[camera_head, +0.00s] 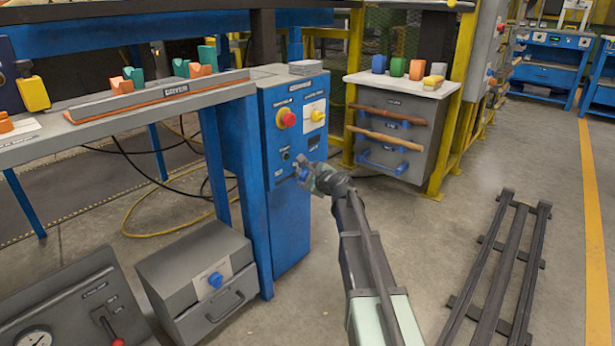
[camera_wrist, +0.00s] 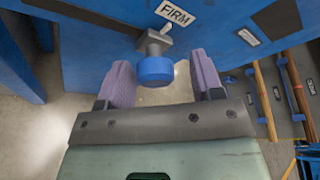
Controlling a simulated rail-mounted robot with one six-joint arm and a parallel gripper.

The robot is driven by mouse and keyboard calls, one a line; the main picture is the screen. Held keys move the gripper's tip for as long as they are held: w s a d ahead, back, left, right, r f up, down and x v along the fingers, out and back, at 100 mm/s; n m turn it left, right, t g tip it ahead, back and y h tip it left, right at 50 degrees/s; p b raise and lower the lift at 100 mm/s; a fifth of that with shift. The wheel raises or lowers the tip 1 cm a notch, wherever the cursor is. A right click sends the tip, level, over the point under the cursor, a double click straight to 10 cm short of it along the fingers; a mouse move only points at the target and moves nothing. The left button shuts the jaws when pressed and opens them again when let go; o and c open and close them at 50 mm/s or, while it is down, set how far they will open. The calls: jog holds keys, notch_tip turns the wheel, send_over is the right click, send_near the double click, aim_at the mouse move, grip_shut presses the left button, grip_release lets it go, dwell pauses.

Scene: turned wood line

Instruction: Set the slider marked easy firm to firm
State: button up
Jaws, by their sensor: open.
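A round blue knob (camera_wrist: 155,71) on a short grey mount stands out from a blue panel in the wrist view. A white label reading FIRM (camera_wrist: 174,12) is on the panel just above it, beside a small light-coloured peg. No "easy" mark is visible. My gripper (camera_wrist: 160,64) is open, with one purple finger on each side of the knob and a gap visible on both sides. In the head view my gripper (camera_head: 305,174) is at the front of the blue cabinet (camera_head: 290,235) and covers the slider area.
A red button (camera_head: 286,117) and a yellow knob (camera_head: 318,116) are higher on the cabinet front. A grey rack with wooden spindles (camera_head: 388,138) stands to the right. A grey box with a blue knob (camera_head: 216,280) stands lower left. The floor right of my arm is clear up to dark rails (camera_head: 497,270).

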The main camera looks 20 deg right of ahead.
jog(key=p+v, duration=0.2)
jog(key=v, duration=0.8)
jog(key=shift+s+p, duration=0.25)
jog(key=shift+p, duration=0.1)
jog(key=shift+d, duration=0.1)
